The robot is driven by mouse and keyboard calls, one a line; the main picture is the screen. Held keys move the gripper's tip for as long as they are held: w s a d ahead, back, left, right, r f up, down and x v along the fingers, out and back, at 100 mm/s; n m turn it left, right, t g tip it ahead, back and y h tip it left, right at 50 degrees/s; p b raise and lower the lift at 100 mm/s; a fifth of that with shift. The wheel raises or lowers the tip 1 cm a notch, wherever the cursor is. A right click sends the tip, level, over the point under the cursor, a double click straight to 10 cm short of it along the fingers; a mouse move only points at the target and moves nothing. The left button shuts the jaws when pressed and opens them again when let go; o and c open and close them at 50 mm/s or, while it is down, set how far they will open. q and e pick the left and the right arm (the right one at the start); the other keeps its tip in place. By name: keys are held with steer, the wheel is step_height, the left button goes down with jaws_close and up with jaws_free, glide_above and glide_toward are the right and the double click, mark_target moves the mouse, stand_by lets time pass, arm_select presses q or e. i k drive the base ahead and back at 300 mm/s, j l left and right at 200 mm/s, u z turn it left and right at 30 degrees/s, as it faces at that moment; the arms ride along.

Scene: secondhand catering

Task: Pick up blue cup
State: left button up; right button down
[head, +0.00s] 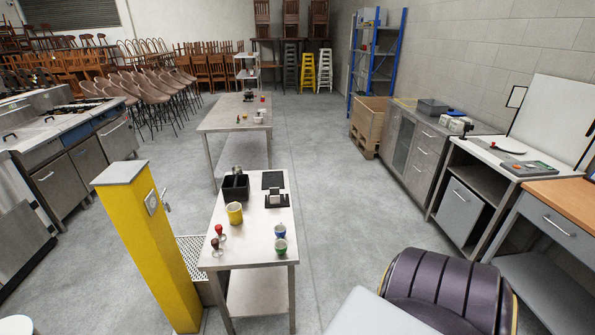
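A small blue cup (280,230) with a white lower part stands upright on the near steel table (252,255), towards its right edge. A green and white cup (281,246) stands just in front of it. A larger yellow cup or mug (235,213) is to the left on the same table. Neither of my grippers shows in the head view, so I cannot see how they stand relative to the blue cup.
Behind the cups are a black bin (236,187) and a dark stand (277,200). A yellow post (150,245) flanks the table. A dark ribbed rounded object (450,287) fills the lower right. Floor lies clear between.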

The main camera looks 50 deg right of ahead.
mark_target(280, 229)
steer(key=i+z, duration=0.2)
steer(key=z, duration=0.6)
